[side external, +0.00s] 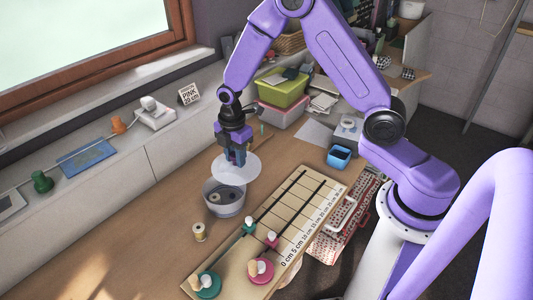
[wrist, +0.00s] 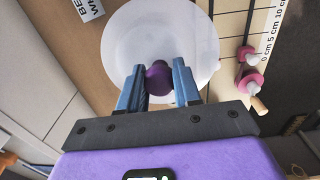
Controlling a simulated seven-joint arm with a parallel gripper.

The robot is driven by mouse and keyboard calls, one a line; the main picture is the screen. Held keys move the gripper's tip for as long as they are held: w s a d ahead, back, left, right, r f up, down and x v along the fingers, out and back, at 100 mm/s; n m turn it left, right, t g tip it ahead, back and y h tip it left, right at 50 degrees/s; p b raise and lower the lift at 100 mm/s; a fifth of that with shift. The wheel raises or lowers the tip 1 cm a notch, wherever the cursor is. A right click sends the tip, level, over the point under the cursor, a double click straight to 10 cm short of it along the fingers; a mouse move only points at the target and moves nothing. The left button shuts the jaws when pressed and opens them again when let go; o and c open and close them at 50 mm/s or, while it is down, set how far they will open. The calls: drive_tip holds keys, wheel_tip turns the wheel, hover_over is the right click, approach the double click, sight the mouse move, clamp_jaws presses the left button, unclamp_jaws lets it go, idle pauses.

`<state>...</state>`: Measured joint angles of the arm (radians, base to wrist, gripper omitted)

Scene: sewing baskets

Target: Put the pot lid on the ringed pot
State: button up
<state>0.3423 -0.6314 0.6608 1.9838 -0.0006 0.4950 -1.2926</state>
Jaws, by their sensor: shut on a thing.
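The pot lid (side external: 240,167) is a pale round disc with a purple knob (wrist: 158,80). My gripper (side external: 235,156) is shut on the knob and holds the lid about level above the table. The lid also shows in the wrist view (wrist: 160,35), with the blue fingers (wrist: 158,85) on either side of the knob. A grey round pot (side external: 224,206) stands on the table below the lid, its opening partly visible with dark contents. The lid overlaps the pot's far rim in the side view and looks apart from it. The wrist view does not show the pot.
A wooden board (side external: 255,241) with cords, a centimetre scale and pink and teal pegs lies right of the pot. A thread spool (side external: 199,232) stands in front of it. A blue box (side external: 339,157) and a green basket (side external: 281,88) are behind. The table's left front is clear.

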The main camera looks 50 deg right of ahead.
drive_tip(key=w+a, duration=0.1)
drive_tip(key=a, duration=0.1)
drive_tip(key=w+a, duration=0.1)
drive_tip(key=shift+w+a+r, duration=0.2)
drive_tip(key=shift+a, duration=0.2)
drive_tip(key=shift+f, duration=3.1)
drive_tip(key=shift+f, duration=0.7)
drive_tip(key=o, duration=1.1)
wheel_tip(320, 180, up, 17)
hover_over(221, 169)
drive_tip(key=shift+s+r, duration=0.1)
drive_tip(key=shift+r, duration=0.1)
